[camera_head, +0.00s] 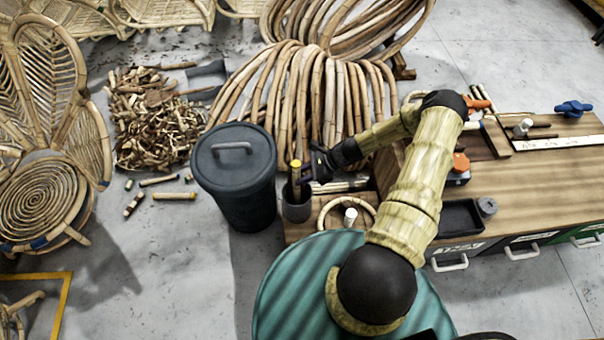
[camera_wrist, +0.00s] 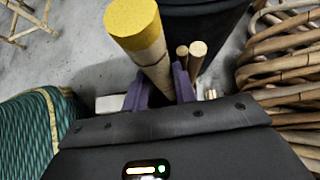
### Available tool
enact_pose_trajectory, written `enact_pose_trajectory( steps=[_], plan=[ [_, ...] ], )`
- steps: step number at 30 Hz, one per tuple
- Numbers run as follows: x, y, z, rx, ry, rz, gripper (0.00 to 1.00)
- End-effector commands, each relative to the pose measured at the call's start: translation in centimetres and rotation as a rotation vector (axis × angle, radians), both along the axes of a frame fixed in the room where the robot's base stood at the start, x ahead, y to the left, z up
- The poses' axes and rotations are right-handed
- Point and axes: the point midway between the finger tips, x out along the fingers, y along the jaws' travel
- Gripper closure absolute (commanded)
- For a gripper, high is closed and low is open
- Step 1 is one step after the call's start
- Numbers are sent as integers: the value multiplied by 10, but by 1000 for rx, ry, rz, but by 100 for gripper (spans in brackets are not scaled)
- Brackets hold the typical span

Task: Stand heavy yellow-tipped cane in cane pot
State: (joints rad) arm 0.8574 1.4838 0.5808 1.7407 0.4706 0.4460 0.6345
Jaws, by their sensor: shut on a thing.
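The yellow-tipped cane (camera_head: 294,174) stands close to upright, yellow end up, over the dark grey cane pot (camera_head: 297,210). Its lower part meets the pot's mouth in the head view; I cannot tell how deep it reaches or whether it touches the bottom. My gripper (camera_head: 308,172) is shut on the cane, coming from the right. In the wrist view the cane (camera_wrist: 150,62) rises between the purple fingers (camera_wrist: 158,88), its yellow cap nearest the camera. The pot is not clearly seen there.
A dark lidded bin (camera_head: 235,170) stands just left of the pot. Bent rattan hoops (camera_head: 325,95) rise behind. The wooden bench (camera_head: 530,180) lies right, with a black tray (camera_head: 460,217). Short cane pieces (camera_head: 174,196) lie on the floor left. Two cane ends (camera_wrist: 197,50) show beyond the fingers.

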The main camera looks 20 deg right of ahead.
Motion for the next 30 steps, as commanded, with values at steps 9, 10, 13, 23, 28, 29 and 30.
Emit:
enact_pose_trajectory(
  steps=[9, 10, 13, 23, 28, 29, 30],
  plan=[
    [0, 0, -6, 0, -1, 1, 100],
    [0, 0, -6, 0, -1, 1, 100],
    [0, 0, -6, 0, -1, 1, 100],
    [1, 0, -6, -2, -2, -2, 47],
    [2, -1, -6, -3, -4, -3, 47],
    [2, -1, -5, -3, -4, -3, 47],
    [2, -2, -5, -3, -5, -3, 47]
  ],
)
